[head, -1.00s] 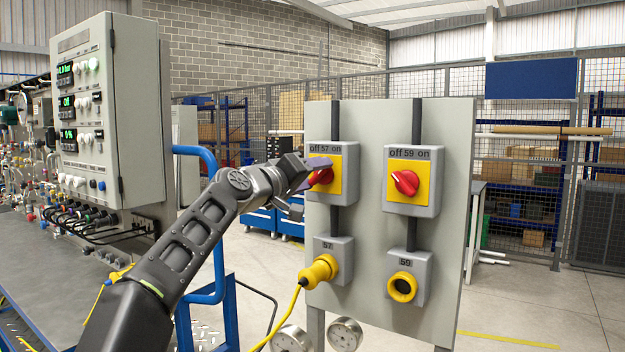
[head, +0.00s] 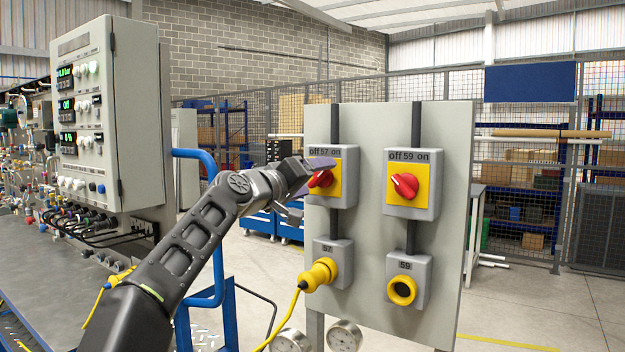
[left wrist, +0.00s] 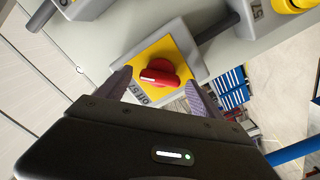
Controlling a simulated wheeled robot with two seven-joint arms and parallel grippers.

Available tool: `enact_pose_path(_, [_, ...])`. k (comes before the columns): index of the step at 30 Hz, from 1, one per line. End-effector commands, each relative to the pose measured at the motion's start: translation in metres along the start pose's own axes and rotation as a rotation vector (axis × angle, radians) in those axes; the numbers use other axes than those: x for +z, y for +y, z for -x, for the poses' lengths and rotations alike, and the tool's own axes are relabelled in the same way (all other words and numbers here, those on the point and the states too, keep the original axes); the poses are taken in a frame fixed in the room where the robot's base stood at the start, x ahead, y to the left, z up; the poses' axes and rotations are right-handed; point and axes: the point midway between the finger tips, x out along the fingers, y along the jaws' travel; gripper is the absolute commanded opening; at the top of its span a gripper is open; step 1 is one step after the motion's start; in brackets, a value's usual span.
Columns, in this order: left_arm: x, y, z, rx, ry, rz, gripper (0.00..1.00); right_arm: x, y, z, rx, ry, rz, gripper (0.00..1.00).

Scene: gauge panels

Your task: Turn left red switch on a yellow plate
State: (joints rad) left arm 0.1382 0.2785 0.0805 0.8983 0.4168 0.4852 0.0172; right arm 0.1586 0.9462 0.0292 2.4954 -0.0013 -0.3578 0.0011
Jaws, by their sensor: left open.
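The left red switch (head: 320,179) sits on a yellow plate (head: 335,184) on a grey box marked "off 57 on". A second red switch (head: 404,186) on a yellow plate, marked "off 59 on", is to the right. My right gripper is not in view.
The switches are on a grey panel (head: 455,230). Below them are a yellow plug (head: 319,274) with a cable in socket 57 and an empty yellow socket (head: 402,291). A control cabinet (head: 140,120) and blue tube frame (head: 217,240) stand left.

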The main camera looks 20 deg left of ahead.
Motion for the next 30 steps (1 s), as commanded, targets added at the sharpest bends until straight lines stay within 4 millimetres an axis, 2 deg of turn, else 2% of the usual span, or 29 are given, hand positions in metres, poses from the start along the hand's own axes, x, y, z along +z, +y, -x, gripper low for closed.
enact_pose_path(4, [0.000, 0.000, 0.003, 0.001, 0.002, 0.000, 0.76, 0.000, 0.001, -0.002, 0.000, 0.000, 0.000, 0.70])
enact_pose_path(8, [0.000, -0.001, 0.014, 0.001, 0.003, 0.000, 0.76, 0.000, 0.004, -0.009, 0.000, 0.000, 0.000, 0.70])
enact_pose_path(19, [0.001, -0.002, 0.071, 0.000, 0.003, -0.001, 0.76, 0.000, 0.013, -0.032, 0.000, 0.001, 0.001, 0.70])
enact_pose_path(23, [0.001, -0.001, 0.078, -0.001, 0.000, 0.000, 0.76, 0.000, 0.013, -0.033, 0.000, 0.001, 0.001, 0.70])
enact_pose_path(30, [0.000, 0.000, 0.078, 0.000, 0.000, 0.000, 0.76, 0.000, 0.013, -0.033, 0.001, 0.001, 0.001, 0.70])
